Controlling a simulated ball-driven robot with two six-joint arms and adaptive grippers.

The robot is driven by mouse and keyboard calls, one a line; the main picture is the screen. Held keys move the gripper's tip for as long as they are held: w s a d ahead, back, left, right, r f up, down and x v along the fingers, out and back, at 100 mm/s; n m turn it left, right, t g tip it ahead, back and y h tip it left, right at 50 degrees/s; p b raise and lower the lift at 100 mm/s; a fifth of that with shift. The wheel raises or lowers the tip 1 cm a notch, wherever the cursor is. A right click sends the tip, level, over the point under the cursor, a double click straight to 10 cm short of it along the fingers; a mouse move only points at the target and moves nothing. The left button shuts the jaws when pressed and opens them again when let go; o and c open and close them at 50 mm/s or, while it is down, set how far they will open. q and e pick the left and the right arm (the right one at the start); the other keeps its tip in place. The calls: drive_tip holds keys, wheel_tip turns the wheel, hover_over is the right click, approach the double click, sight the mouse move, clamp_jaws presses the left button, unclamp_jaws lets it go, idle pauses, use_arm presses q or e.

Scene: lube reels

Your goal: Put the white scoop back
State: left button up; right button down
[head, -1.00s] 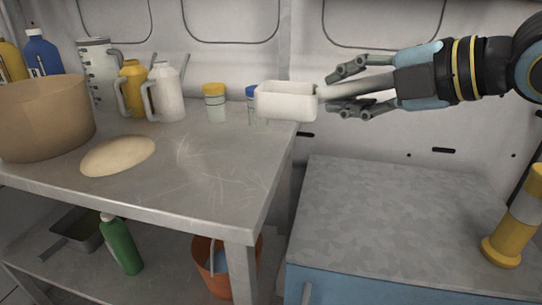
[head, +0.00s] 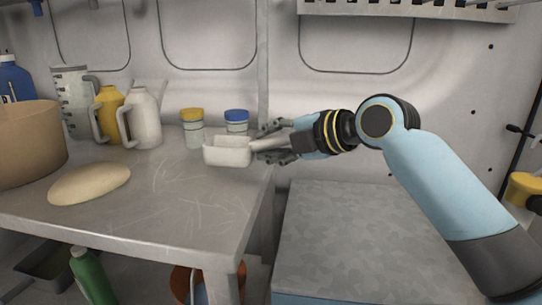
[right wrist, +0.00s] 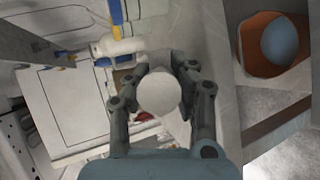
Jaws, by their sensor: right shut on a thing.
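The white scoop (head: 228,152) is a boxy white scoop with a handle pointing right. My right gripper (head: 272,142) is shut on its handle in the head view and holds it near the table's right end. The scoop's bowl overlaps the tabletop in the picture; I cannot tell whether it touches. In the right wrist view, the right gripper's fingers (right wrist: 160,92) stand on both sides of the scoop's round white handle end (right wrist: 159,94). The scoop's bowl is mostly hidden there. My left gripper is not in view.
A metal table (head: 180,195) holds two jars, yellow-lidded (head: 191,130) and blue-lidded (head: 236,122), just behind the scoop. A white jug (head: 143,118), yellow jug (head: 109,115), tan tub (head: 28,145) and dough-like lump (head: 90,183) stand left. A grey-topped cabinet (head: 350,240) is right.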

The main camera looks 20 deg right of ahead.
drive_tip(key=shift+f, duration=1.15)
drive_tip(key=shift+f+b, duration=0.2)
drive_tip(key=shift+b, duration=0.1)
drive_tip(key=c, duration=1.1)
unclamp_jaws()
drive_tip(key=shift+r, duration=0.1)
drive_tip(key=shift+r, duration=0.15)
drive_tip(key=shift+p+v, duration=1.2)
drive_tip(key=shift+v, duration=4.8)
